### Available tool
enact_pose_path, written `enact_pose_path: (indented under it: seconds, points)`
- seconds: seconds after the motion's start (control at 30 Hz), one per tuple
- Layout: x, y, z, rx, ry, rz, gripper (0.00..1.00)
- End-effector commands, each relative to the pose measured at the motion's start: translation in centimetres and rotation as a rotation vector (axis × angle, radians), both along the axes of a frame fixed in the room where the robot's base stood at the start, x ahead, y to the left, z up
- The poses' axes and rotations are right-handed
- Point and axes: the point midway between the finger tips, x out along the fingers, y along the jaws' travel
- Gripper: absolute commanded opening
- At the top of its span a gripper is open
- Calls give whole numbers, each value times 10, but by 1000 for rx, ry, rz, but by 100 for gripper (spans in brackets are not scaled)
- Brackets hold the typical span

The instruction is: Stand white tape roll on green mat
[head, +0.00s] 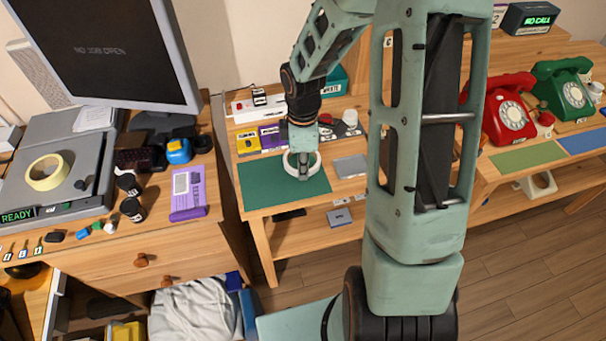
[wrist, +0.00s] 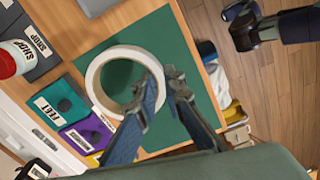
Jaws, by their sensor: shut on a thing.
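The white tape roll (wrist: 96,84) is a pale ring over the green mat (wrist: 197,92). In the head view the roll (head: 287,165) shows around my gripper (head: 303,168), above the green mat (head: 262,190) on the wooden table. My gripper also shows in the wrist view (wrist: 163,88), shut on the right wall of the ring, one finger on the inside and one outside. The roll's round opening faces the wrist camera, so it looks roughly flat, not on edge. I cannot tell whether it touches the mat. My fingers hide part of its right side.
A cream tape roll (head: 48,171) lies on the grey machine at left. Purple (wrist: 88,134) and teal (wrist: 64,103) labelled blocks border the mat's left side. A grey plate (head: 350,166) lies right of the mat. Red (head: 509,115) and green (head: 565,92) phones stand farther right.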

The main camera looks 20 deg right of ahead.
Motion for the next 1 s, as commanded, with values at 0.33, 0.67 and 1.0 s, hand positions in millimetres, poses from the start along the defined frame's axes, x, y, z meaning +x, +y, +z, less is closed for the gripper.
enact_pose_path:
  seconds: [0.33, 0.67, 1.0]
  points:
    - [1, -1, -31, 0, -1, 0, 0]
    - [1, -1, -35, 0, -1, 0, 18]
    - [1, -1, -34, 0, -1, 0, 27]
